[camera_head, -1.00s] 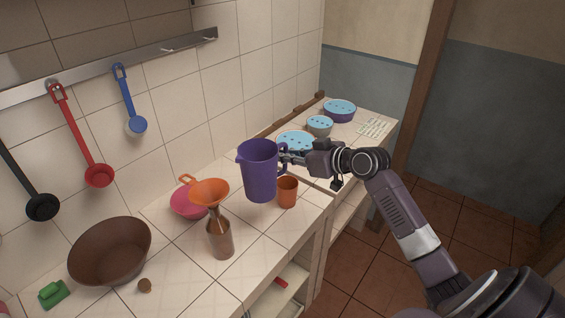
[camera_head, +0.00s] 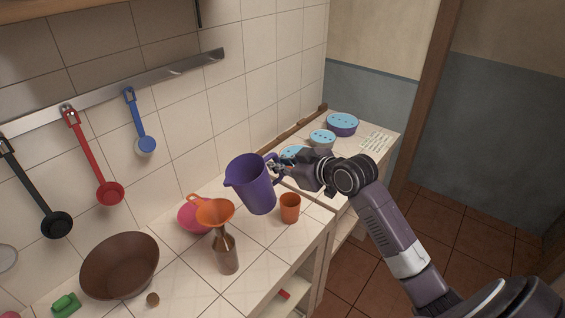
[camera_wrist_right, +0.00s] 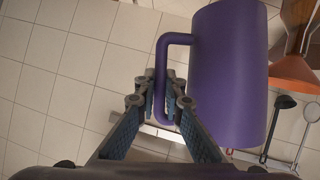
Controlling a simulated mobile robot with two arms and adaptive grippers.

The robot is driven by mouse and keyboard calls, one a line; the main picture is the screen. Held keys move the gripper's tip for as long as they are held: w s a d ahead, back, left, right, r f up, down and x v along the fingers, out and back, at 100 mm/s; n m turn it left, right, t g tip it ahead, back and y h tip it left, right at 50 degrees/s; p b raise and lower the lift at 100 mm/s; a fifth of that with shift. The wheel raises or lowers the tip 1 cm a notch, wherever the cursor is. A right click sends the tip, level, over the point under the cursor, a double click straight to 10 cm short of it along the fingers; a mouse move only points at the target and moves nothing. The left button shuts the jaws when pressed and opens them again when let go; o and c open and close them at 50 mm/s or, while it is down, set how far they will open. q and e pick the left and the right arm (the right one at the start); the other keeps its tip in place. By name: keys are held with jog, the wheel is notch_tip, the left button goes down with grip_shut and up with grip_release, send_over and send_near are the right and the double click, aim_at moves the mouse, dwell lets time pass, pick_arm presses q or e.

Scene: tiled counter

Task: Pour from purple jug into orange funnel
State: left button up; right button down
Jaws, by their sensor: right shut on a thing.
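The purple jug (camera_head: 251,186) is held in the air above the counter, tilted a little to the left, with its spout toward the orange funnel (camera_head: 215,212). My right gripper (camera_head: 276,164) is shut on the jug's handle, which also shows between the fingers in the right wrist view (camera_wrist_right: 162,95). The funnel sits in the neck of a brown bottle (camera_head: 227,256) on the counter, left of and lower than the jug. The spout is apart from the funnel. The jug's contents are hidden. My left gripper does not show.
An orange cup (camera_head: 290,208) stands right of the jug. A pink bowl (camera_head: 192,215) is behind the funnel, and a large brown bowl (camera_head: 120,266) is at the left. Ladles hang on the wall (camera_head: 92,165). Blue-lidded containers (camera_head: 342,123) stand at the back.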

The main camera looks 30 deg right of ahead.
aim_at(265, 158)
jog(key=a+r, duration=0.1)
jog(key=a+r+p, duration=0.1)
jog(key=r, duration=0.1)
jog(key=shift+s+n+p, duration=0.1)
jog(key=shift+n+p, duration=0.2)
jog(key=shift+f+n+h, duration=0.3)
jog(key=shift+n+h, duration=0.1)
jog(key=shift+h, duration=0.1)
jog(key=shift+a+n+h, duration=0.15)
jog(key=shift+n+h, duration=0.25)
jog(key=shift+a+r+n+h, duration=0.1)
jog(key=shift+r+n+h, duration=0.1)
jog(key=shift+n+h, duration=0.1)
jog(key=shift+a+r+n, duration=0.25)
jog(key=shift+r+n, duration=0.15)
jog(key=shift+r, duration=0.35)
jog(key=shift+a+r+n+t+h, duration=0.3)
jog(key=shift+a+n+h, duration=0.3)
jog(key=shift+h, duration=0.1)
jog(key=shift+s+a+r+n+h, duration=0.1)
jog(key=shift+a+r+n+h, duration=0.15)
jog(key=shift+r, duration=0.2)
jog(key=shift+d, duration=0.15)
